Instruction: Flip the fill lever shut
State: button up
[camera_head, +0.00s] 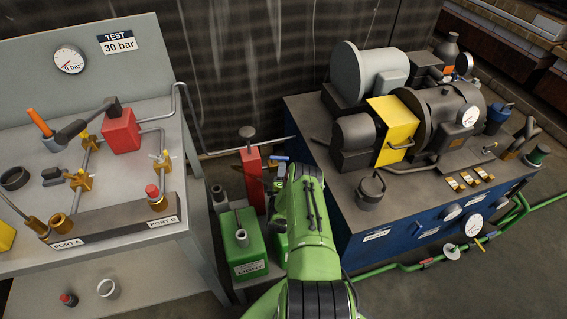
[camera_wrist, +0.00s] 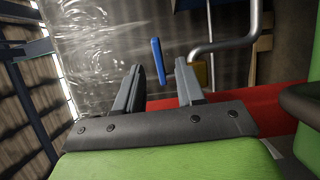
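A blue lever (camera_wrist: 156,61), which looks like the fill lever, stands just past the fingertips in the wrist view, seen between them. Its lower end is near a brass-coloured fitting (camera_wrist: 201,70) on a grey pipe. In the head view the blue lever (camera_head: 281,158) shows as a small, nearly level bar above my green arm, left of the blue cabinet. My gripper (camera_wrist: 160,73) is open, with a clear gap between its two grey fingers. I cannot tell whether the lever is between the fingers or beyond them. In the head view my arm mostly hides the gripper.
A red post (camera_head: 250,172) with a dark knob stands left of my arm, by a green canister (camera_head: 243,250). The blue cabinet (camera_head: 390,235) with pumps on top is close on the right. The grey test bench (camera_head: 195,215) is on the left. Grey pipe (camera_wrist: 235,43) bends beside the lever.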

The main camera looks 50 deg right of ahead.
aim_at(283, 157)
jog(key=b+x, duration=0.3)
jog(key=x, duration=0.4)
jog(key=shift+d+r, duration=0.1)
jog(key=shift+r, duration=0.05)
grip_shut()
